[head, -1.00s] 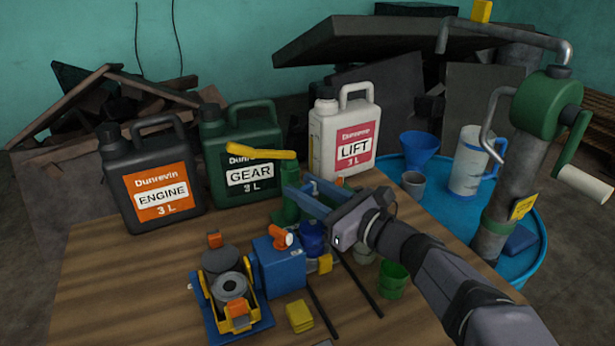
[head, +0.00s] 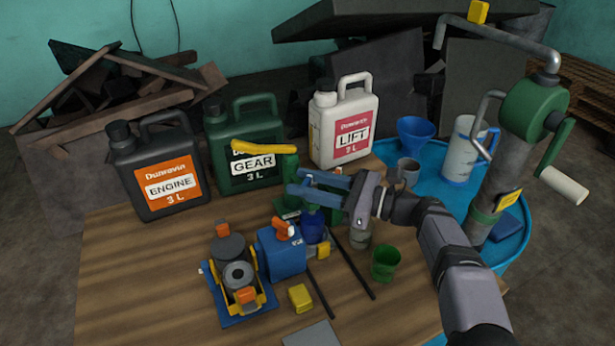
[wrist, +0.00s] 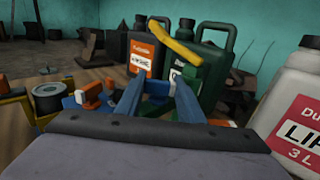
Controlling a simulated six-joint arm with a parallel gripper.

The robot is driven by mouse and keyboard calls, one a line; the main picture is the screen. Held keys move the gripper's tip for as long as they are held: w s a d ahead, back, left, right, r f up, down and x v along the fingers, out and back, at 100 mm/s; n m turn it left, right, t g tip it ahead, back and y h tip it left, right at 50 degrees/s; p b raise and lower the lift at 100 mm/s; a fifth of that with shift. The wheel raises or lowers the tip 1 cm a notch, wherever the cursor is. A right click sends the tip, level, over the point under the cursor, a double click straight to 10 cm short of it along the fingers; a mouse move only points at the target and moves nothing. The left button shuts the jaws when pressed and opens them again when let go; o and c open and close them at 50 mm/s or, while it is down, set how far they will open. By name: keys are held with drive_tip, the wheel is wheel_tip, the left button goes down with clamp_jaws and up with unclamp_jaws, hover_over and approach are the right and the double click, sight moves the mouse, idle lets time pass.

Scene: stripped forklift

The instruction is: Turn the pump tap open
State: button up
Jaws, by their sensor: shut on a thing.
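The green hand pump (head: 290,166) with its yellow lever (head: 262,147) stands on the bench in front of the green GEAR can. My gripper (head: 294,181) reaches in from the right, its blue fingers level at the pump. The fingers and wrist hide much of the pump's lower body. The yellow lever (wrist: 175,50) rises above the fingers.
A blue tank (head: 281,256) with an orange tap, a blue jar (head: 313,226) and a green cup (head: 386,263) stand close below my gripper. The white LIFT can (head: 342,125) stands close behind. A drum pump (head: 505,160) stands at right.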

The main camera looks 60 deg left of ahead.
drive_tip(key=shift+s+d+f, duration=0.1)
drive_tip(key=shift+s+f, duration=0.15)
drive_tip(key=shift+f, duration=0.05)
drive_tip(key=o, duration=0.9)
drive_tip(key=shift+s+d+r, duration=0.1)
drive_tip(key=shift+r, duration=0.05)
drive_tip(key=shift+w, duration=0.3)
drive_tip(key=b+v, duration=0.2)
drive_tip(key=v, duration=0.5)
drive_tip(key=shift+s+r, duration=0.1)
